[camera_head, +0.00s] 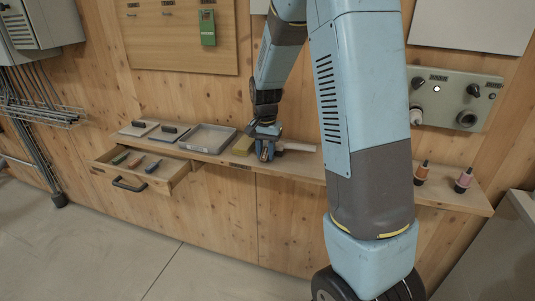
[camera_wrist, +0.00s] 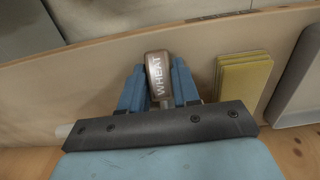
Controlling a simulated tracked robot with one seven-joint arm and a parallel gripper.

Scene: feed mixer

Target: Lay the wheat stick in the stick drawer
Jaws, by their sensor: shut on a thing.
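The wheat stick (camera_wrist: 157,72) is brown with a pale label reading WHEAT, and stands between the blue fingers in the wrist view. My gripper (camera_head: 265,152) is shut on it, low over the wall shelf; the wrist view shows the fingers (camera_wrist: 158,88) on both sides of it. I cannot tell whether the stick touches the shelf. The stick drawer (camera_head: 140,170) is pulled open below the shelf's left end, left of my gripper. Several coloured sticks lie inside it, with bare room beside them. The wheat stick is not clear in the head view.
A yellow pad stack (camera_wrist: 242,80) and a grey tray (camera_head: 208,138) are on the shelf (camera_head: 300,167), left of my gripper in the head view. Two dark blocks on plates stand farther left. The drawer's black handle (camera_head: 128,185) juts forward.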

